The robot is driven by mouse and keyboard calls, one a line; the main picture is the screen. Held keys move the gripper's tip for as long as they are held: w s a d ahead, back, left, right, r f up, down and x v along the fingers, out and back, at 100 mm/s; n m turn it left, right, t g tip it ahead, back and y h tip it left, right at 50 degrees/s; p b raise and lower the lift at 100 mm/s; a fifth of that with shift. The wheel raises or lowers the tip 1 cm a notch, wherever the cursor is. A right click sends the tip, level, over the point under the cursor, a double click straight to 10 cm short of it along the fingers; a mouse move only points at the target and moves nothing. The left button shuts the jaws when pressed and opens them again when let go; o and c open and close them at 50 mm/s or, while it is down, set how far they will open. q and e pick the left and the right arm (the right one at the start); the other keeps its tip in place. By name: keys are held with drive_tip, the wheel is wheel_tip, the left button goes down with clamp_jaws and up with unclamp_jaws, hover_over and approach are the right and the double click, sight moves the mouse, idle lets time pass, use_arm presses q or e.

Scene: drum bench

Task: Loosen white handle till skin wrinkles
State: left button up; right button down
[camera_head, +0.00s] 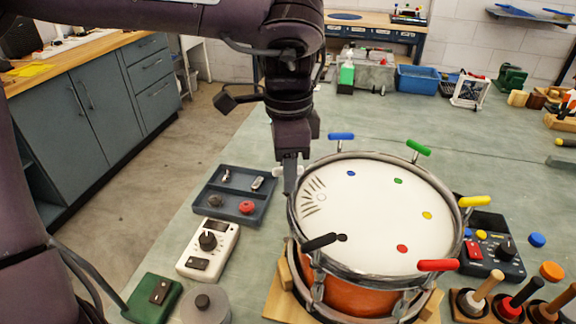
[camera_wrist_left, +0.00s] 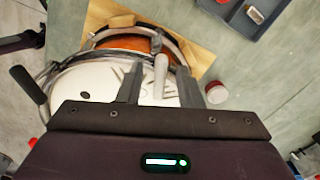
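The drum (camera_head: 340,270) has an orange shell, metal hoop and pale skin (camera_head: 370,215), with coloured dots matching the handles around its rim. Dark crease lines fan out on the skin's left side, near the white handle's place. My left gripper (camera_head: 290,190) points down at the drum's left rim and hides most of the white handle in the head view. In the left wrist view, the white handle (camera_wrist_left: 161,72) stands between the fingers of my left gripper (camera_wrist_left: 160,92). The fingers are apart, with a visible gap on each side of the handle. My right gripper is out of view.
Blue (camera_head: 341,136), green (camera_head: 419,148), yellow (camera_head: 474,201), red (camera_head: 438,265) and black (camera_head: 320,242) handles stick out around the rim. A dark tray (camera_head: 205,189) and a white control box (camera_head: 222,250) stand left of the drum.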

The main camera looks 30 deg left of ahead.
use_arm(q)
wheel_tip(320, 180, up, 8)
drive_tip(key=shift+f+p, duration=0.15)
drive_tip(key=shift+p, duration=0.95)
